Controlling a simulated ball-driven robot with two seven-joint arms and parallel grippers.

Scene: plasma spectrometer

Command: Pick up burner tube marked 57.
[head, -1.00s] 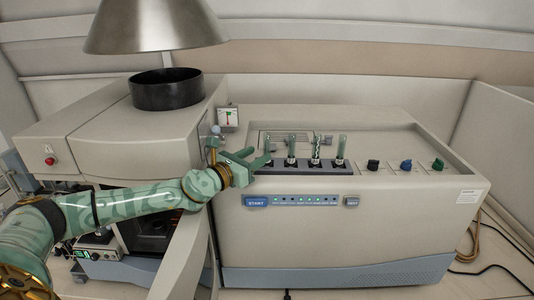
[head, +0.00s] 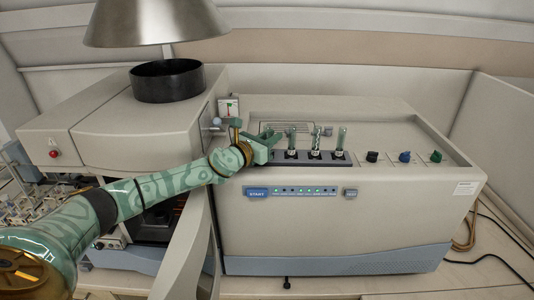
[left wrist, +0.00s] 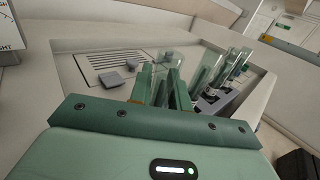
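Several clear burner tubes stand upright in a dark rack (head: 303,157) on top of the machine. In the head view three show plainly: a left one (head: 292,139), a middle one (head: 316,139) and a right one (head: 340,139). No number is legible on any of them. My left gripper (head: 268,139) is at the rack's left end and hides that spot. In the left wrist view its green fingers (left wrist: 163,88) stand apart, with a clear tube (left wrist: 171,64) between or just beyond them; contact cannot be told. My right gripper is not in view.
Other tubes (left wrist: 236,65) stand close beside the fingers. Black, blue and green knobs (head: 404,157) are to the right of the rack. A small gauge (head: 228,107) stands behind the arm. A vent grille (left wrist: 113,61) and open flat top lie behind the rack.

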